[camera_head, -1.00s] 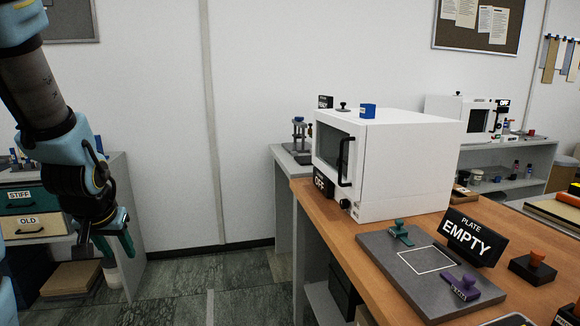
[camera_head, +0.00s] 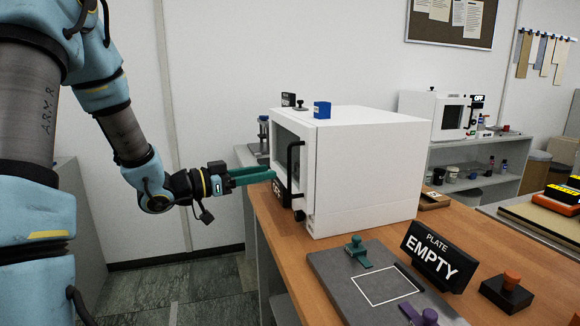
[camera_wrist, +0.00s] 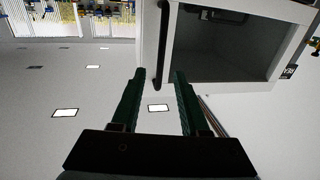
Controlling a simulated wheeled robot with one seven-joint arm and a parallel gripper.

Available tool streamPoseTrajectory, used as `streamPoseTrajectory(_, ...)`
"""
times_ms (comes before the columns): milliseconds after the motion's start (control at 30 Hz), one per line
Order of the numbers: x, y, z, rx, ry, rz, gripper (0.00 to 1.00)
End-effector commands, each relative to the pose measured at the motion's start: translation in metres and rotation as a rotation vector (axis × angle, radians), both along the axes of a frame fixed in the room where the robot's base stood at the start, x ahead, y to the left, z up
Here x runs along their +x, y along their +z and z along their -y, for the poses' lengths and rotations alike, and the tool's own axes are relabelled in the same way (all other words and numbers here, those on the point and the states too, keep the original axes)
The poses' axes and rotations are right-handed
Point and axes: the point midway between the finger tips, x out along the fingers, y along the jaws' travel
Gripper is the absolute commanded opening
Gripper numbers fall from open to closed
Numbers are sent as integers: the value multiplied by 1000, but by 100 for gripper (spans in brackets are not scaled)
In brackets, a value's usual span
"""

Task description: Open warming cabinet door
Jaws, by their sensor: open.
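The white warming cabinet (camera_head: 365,175) stands on the wooden bench, and its door (camera_head: 305,160) looks shut. The door has a dark window and a black vertical bar handle (camera_head: 291,158). In the wrist view the handle (camera_wrist: 162,45) runs beside the dark window (camera_wrist: 215,45), beyond the fingertips. My gripper (camera_head: 272,174) is open and empty, with its green fingers pointing at the cabinet front from the left. In the wrist view the handle's end lies between the fingers of my gripper (camera_wrist: 159,72) in the picture; I cannot tell whether they touch it.
A blue block (camera_head: 322,110) stands on the cabinet top. A grey plate (camera_head: 335,280) with stamps and an EMPTY sign (camera_head: 440,256) lie in front on the bench. Open floor lies left of the bench.

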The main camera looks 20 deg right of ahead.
Motion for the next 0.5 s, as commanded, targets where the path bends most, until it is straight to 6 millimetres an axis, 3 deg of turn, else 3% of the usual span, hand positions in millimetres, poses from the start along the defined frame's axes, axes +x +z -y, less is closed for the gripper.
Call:
streamPoseTrajectory(200, 2, 3, 43, 0, -3, -1, 45)
streamPoseTrajectory(500, 6, 1, 77, 1, 0, 0, 45)
